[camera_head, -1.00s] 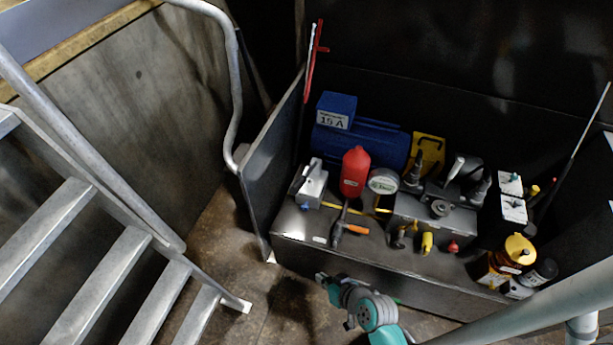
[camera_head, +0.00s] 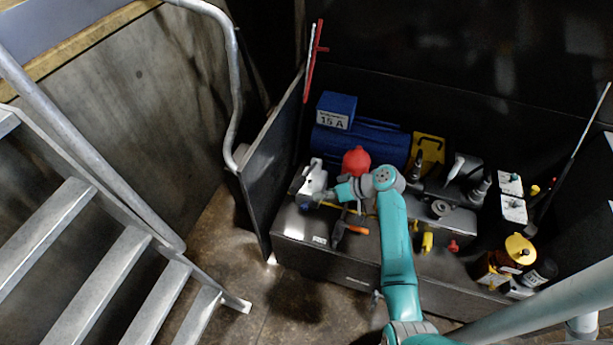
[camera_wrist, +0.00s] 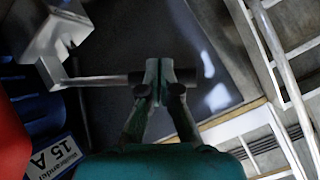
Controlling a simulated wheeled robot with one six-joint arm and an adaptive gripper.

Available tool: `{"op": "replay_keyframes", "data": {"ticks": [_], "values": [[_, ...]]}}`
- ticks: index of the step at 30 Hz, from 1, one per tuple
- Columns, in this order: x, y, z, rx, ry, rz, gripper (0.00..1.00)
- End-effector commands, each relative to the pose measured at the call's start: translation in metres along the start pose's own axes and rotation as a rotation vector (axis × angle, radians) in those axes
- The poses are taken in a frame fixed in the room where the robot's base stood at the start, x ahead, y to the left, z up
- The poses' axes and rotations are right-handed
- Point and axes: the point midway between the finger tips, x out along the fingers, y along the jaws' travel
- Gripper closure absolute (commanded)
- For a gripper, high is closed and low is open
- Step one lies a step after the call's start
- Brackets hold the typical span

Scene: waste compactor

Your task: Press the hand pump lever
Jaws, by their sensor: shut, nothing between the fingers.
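In the wrist view a thin grey lever (camera_wrist: 100,80) runs sideways from a pale grey pump block (camera_wrist: 55,40) and ends in a dark grip (camera_wrist: 204,70). My gripper (camera_wrist: 160,68) is shut and empty, its two fingers together over the grip's middle, which they hide. I cannot tell whether they touch it. In the head view my gripper (camera_head: 310,203) is at the front of the pump block (camera_head: 316,177), at the left end of the bench. The lever is not clear there.
A red bottle (camera_head: 355,160) stands right of the pump block, close to my arm. A blue motor (camera_head: 365,142) lies behind. A dark side panel (camera_head: 270,160) bounds the bench on the left.

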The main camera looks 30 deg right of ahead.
Motion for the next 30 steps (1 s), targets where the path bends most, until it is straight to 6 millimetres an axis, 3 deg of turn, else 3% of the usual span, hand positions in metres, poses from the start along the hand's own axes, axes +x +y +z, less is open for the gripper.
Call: {"op": "replay_keyframes", "data": {"ticks": [1, 6, 12, 18, 30], "values": [[-0.011, 0.006, -0.016, -0.018, 0.001, -0.020, 1.00], [-0.045, 0.016, -0.057, -0.081, -0.008, -0.104, 1.00], [-0.079, 0.021, -0.089, -0.144, -0.017, -0.177, 1.00], [-0.095, 0.023, -0.101, -0.172, -0.021, -0.207, 1.00], [-0.095, 0.022, -0.102, -0.174, -0.022, -0.210, 1.00]]}}
